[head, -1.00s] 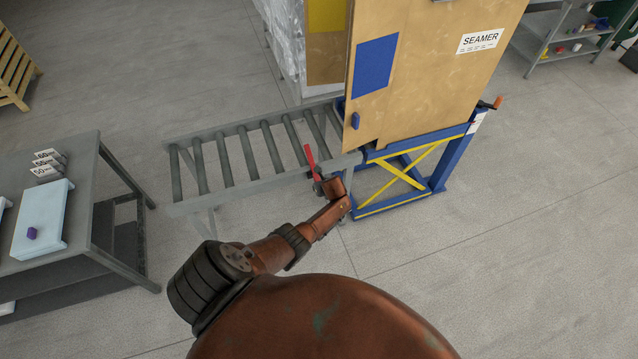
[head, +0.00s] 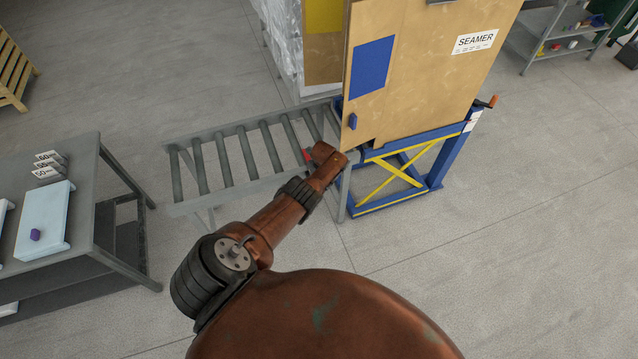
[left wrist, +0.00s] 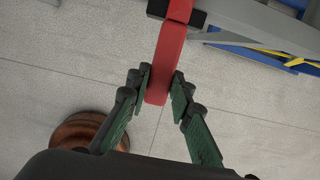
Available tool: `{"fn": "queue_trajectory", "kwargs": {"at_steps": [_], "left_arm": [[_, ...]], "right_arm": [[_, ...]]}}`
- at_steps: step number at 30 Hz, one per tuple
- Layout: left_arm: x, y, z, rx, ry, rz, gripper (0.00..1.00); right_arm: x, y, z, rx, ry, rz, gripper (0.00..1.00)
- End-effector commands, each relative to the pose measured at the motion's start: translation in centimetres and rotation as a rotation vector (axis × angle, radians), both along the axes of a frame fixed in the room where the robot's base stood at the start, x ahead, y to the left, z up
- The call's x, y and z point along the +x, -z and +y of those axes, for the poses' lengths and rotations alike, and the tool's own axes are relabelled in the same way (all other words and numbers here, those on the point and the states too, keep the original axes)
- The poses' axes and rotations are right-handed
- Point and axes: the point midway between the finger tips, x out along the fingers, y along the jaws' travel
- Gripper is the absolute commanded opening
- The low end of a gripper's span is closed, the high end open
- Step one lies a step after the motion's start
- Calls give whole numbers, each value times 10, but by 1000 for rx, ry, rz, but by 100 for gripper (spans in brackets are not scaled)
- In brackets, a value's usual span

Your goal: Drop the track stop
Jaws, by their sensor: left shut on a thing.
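The track stop's red lever (head: 308,156) shows as a small red piece at the near right end of the roller conveyor, mostly hidden behind my left arm. In the left wrist view the red lever (left wrist: 170,45) runs down from a dark block (left wrist: 199,18) on a grey rail. My left gripper (left wrist: 159,82) is shut on the lever's free end, with green-padded fingers on both sides of it. In the head view my arm hides the fingers. My right gripper is in neither view.
The roller conveyor (head: 200,165) meets the tan seamer cabinet (head: 415,75) on a blue frame (head: 436,165) with yellow braces. A grey table (head: 85,215) with a pale blue tray (head: 45,225) stands at left. The floor right of the frame is clear.

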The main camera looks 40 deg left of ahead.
Motion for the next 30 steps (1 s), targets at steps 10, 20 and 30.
{"fn": "queue_trajectory", "kwargs": {"at_steps": [10, 20, 30], "left_arm": [[-5, 2, 2, -4, -3, 13, 0], [-3, 1, 1, -3, -2, 10, 35], [0, 0, -1, -5, 2, 6, 38]], "right_arm": [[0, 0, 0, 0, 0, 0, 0], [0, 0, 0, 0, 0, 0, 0], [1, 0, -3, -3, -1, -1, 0]]}}
